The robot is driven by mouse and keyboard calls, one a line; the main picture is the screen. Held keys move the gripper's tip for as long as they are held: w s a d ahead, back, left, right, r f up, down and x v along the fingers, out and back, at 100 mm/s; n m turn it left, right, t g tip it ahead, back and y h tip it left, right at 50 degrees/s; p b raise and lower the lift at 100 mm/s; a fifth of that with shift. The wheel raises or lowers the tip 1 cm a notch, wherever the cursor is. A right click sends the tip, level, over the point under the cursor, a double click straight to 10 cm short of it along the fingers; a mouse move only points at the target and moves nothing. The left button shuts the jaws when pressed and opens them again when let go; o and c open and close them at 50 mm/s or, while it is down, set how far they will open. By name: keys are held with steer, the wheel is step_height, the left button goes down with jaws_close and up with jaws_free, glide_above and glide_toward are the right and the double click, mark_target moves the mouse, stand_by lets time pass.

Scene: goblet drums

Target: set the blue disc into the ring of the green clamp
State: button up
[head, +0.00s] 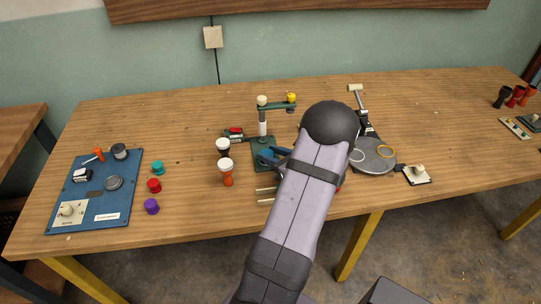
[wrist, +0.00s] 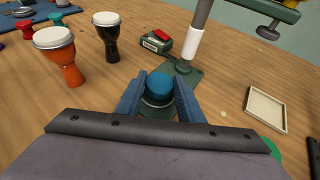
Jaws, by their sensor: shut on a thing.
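The green clamp (head: 264,152) stands on the table in the head view, with a flat base, an upright post and an arm at the top. In the wrist view its green base (wrist: 187,74) and white-sleeved post lie just beyond my jaws. My gripper (wrist: 160,84) has its blue fingers closed on both sides of the blue disc (wrist: 159,83). A pale, thin rim (wrist: 157,103) shows around the disc's lower edge, over a dark green surface. I cannot tell whether the disc sits inside the ring or above it.
An orange drum (head: 228,176) and a black drum (head: 223,150) stand left of the clamp. A small red and green box (wrist: 157,41) is behind. A pale tray (wrist: 266,108) lies to the right. A grey round plate (head: 376,163) and a blue board (head: 112,203) flank the area.

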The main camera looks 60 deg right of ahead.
steer(key=shift+f, duration=0.35)
steer(key=shift+f+b, duration=0.3)
steer(key=shift+s+a+f+b, duration=0.15)
steer(key=shift+a+f+b, duration=0.05)
steer(key=shift+f+b, duration=0.2)
steer(key=o, duration=1.1)
steer(key=shift+a+f, duration=0.1)
steer(key=shift+f, duration=0.05)
steer(key=shift+r+p, duration=0.7)
steer(key=shift+p, duration=0.15)
steer(key=v, duration=0.8)
steer(key=b+v, duration=0.1)
steer(key=v, duration=0.2)
steer(key=shift+s+r, duration=0.3)
steer(key=shift+s, duration=0.1)
